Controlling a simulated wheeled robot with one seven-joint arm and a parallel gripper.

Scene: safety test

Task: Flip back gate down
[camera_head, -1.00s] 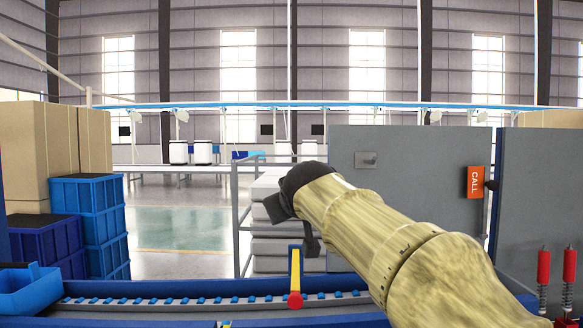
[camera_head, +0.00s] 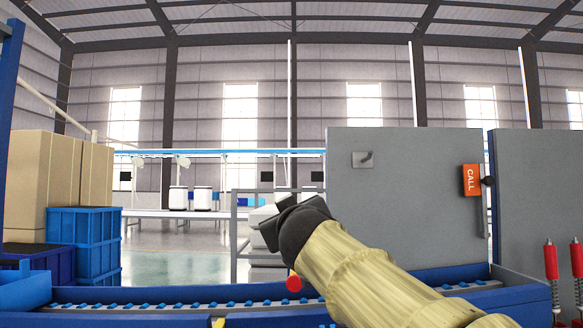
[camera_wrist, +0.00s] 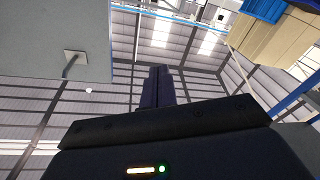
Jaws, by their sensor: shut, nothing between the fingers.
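No part is marked as the back gate, and I cannot tell which piece it is. My gripper (camera_head: 280,212) is shut and empty, above the knob and left of a grey panel (camera_head: 405,215) with a small hook latch. In the wrist view my shut fingers (camera_wrist: 157,85) point up at the ceiling, and a grey panel (camera_wrist: 60,40) with its latch is at upper left.
A blue-edged roller strip (camera_head: 170,298) runs across the front. Blue crates (camera_head: 85,240) and cartons (camera_head: 60,180) stand at left. Red-topped posts (camera_head: 551,262) are at right.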

